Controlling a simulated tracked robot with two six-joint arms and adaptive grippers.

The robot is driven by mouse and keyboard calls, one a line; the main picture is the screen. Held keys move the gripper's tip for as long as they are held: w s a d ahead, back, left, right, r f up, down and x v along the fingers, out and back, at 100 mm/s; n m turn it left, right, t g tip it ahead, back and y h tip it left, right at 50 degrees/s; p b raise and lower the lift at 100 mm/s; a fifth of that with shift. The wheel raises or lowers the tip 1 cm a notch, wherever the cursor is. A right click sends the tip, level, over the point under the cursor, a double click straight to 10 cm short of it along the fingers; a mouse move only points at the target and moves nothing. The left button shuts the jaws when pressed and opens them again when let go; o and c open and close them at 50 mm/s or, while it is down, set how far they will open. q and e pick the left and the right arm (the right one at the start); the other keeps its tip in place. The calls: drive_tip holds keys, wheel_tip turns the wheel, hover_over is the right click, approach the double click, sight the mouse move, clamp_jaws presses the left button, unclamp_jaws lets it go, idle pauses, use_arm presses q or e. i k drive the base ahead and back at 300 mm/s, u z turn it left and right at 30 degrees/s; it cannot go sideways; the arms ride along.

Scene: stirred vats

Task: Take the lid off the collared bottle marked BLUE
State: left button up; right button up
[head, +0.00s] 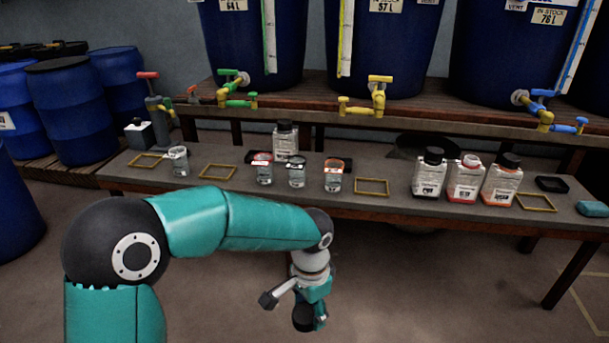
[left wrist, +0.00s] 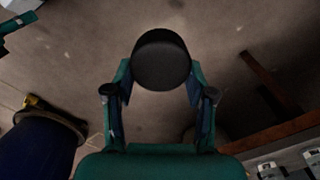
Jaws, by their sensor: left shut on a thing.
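My left gripper (head: 308,312) hangs in front of the bench, over the floor. It is shut on a black round lid (head: 302,318), whose dark face also shows between the fingers in the left wrist view (left wrist: 161,62). Several white-labelled bottles stand on the bench. One black-capped bottle (head: 285,141) is at the back middle. The labels are too small to read, so I cannot tell which is BLUE. My right gripper is out of view.
Glass jars (head: 179,162) (head: 263,170) (head: 297,172) (head: 333,176) stand along the bench (head: 400,208), with yellow square frames (head: 372,187) between. A black tray (head: 551,184) and a teal block (head: 593,208) lie at the right. Vats with taps (head: 378,95) are behind.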

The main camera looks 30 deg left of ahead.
sight(467, 174)
drive_tip(key=u, duration=0.1)
drive_tip(key=i, duration=0.95)
drive_tip(key=u, duration=0.05)
